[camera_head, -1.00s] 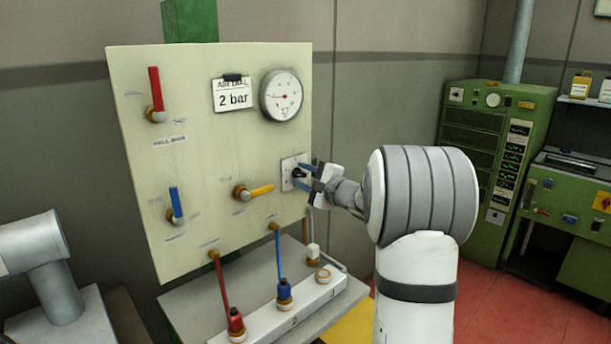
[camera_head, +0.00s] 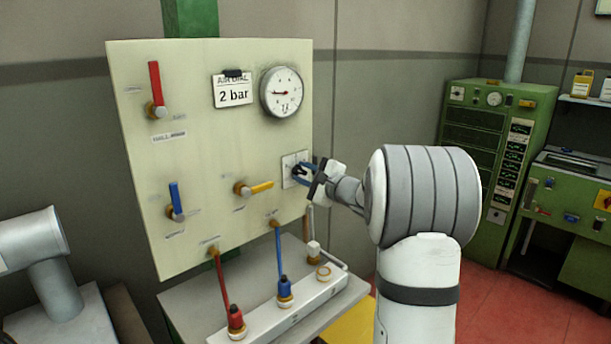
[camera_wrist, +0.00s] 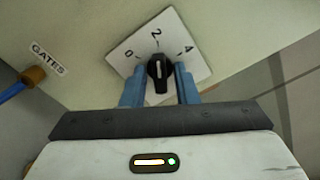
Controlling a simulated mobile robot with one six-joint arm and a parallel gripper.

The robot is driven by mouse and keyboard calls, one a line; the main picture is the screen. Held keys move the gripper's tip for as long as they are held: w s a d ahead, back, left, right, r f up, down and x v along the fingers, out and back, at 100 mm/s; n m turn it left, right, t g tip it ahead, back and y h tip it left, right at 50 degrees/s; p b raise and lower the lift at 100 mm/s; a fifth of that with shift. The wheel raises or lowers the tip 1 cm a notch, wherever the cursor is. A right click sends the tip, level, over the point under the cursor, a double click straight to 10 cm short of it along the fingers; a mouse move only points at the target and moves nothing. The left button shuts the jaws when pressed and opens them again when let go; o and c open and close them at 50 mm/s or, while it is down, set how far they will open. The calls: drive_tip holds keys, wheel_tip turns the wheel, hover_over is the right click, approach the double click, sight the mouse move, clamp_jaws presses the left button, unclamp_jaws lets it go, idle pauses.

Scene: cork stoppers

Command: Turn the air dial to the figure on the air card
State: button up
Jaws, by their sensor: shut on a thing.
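The air card (camera_head: 233,94) hangs on the upper part of the cream panel and reads "2 bar". The air dial is a black knob (camera_wrist: 158,67) on a white square plate (camera_wrist: 190,50) marked 0, 2 and 4. In the wrist view the knob's white line points up toward the 2. My gripper (camera_wrist: 159,84) is shut on the knob, with one blue finger on each side. In the head view my gripper (camera_head: 303,171) is at the panel's right edge, and its fingers partly hide the knob.
A round gauge (camera_head: 282,91) sits above the dial, its needle pointing left. Red (camera_head: 155,88), blue (camera_head: 175,200) and yellow (camera_head: 257,188) levers are on the panel to the left. Hoses run to a white block (camera_head: 300,306) below. A "GATES" label (camera_wrist: 48,58) is near the dial.

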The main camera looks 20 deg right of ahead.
drive_tip(key=o, duration=0.7)
drive_tip(key=b+v, duration=0.1)
drive_tip(key=v, duration=0.7)
drive_tip(key=shift+b, duration=0.4)
drive_tip(key=shift+a, duration=0.1)
drive_tip(key=s+a+f+n+g+y, duration=0.1)
drive_tip(key=s+a+f+n+g, duration=0.35)
drive_tip(key=s+a, duration=0.35)
drive_tip(key=s+a+f+n+g+y, duration=0.1)
drive_tip(key=s+a+f+n+g, duration=0.4)
drive_tip(key=a, duration=0.6)
drive_tip(key=s+d+f+n+g+h, duration=0.1)
drive_tip(key=s+f+n+h, duration=0.1)
drive_tip(key=s, duration=0.4)
drive_tip(key=s+f+n+g+h, duration=0.2)
drive_tip(key=s+n+h, duration=0.2)
drive_tip(key=s, duration=0.2)
drive_tip(key=s+d+f+n+g+h, duration=0.1)
drive_tip(key=s+f+n+h, duration=0.1)
drive_tip(key=s+n, duration=0.2)
drive_tip(key=shift+s+d+f+g+h, duration=0.15)
drive_tip(key=shift+s+f+h, duration=0.05)
drive_tip(key=shift+s, duration=0.5)
drive_tip(key=shift+s+d+f+g+h, duration=0.1)
drive_tip(key=shift+s+d+f+h, duration=0.1)
drive_tip(key=shift+s, duration=0.55)
